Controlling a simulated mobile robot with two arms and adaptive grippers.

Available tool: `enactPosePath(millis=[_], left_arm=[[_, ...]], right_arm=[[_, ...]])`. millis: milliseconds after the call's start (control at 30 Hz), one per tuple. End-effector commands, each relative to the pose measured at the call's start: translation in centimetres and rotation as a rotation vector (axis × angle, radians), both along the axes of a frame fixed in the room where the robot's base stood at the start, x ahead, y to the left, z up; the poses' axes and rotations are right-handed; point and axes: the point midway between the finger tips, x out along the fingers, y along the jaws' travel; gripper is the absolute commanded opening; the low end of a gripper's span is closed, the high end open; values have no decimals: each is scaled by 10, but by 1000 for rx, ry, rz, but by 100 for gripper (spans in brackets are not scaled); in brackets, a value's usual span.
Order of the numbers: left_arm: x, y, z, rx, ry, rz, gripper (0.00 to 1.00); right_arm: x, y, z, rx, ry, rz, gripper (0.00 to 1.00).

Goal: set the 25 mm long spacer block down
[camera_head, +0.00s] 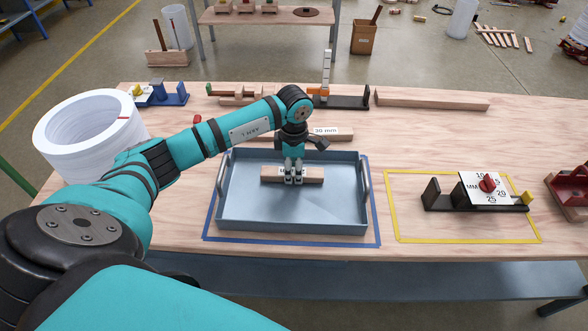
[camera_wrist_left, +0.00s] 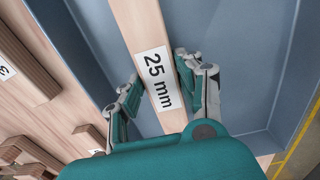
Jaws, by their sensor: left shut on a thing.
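The 25 mm spacer block (camera_head: 314,174) is a long wooden bar with a white label, lying left to right over the grey-blue tray (camera_head: 342,229). My left gripper (camera_head: 293,178) points down and is shut on the middle of the block, partly covering its label. In the left wrist view the block (camera_wrist_left: 134,22) runs between the two fingers (camera_wrist_left: 158,88), and its label reads "25 mm". The block is within the tray's walls, low over the floor; I cannot tell whether it touches it. My right gripper is not in view.
Blue tape frames the tray. A 20 mm block (camera_head: 332,134) lies just behind it. White rings (camera_head: 88,137) are stacked at left. A long wooden bar (camera_head: 432,98) lies at the back.

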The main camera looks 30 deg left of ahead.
Motion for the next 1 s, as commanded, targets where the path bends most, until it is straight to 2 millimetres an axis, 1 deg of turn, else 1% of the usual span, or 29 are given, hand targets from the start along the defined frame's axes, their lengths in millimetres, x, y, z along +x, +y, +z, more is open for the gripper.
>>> enactPosePath(millis=[67,267,367,400,567,833,900,967,1000], left_arm=[[0,0,-5,-1,0,-1,1],[0,0,-5,0,-1,-1,1],[0,0,-9,0,-1,-1,1],[0,0,-9,0,-1,-1,37],[0,0,-8,1,-1,-1,58],[0,0,-7,1,-1,-1,60],[0,0,-4,-1,-1,-1,60],[1,0,0,0,-4,-1,60],[2,0,6,0,-6,-1,60]], right_arm=[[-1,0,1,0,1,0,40],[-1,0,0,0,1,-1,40],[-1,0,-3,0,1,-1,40],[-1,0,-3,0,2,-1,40],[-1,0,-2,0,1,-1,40],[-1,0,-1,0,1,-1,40],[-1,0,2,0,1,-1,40],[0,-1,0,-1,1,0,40],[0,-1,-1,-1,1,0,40]])
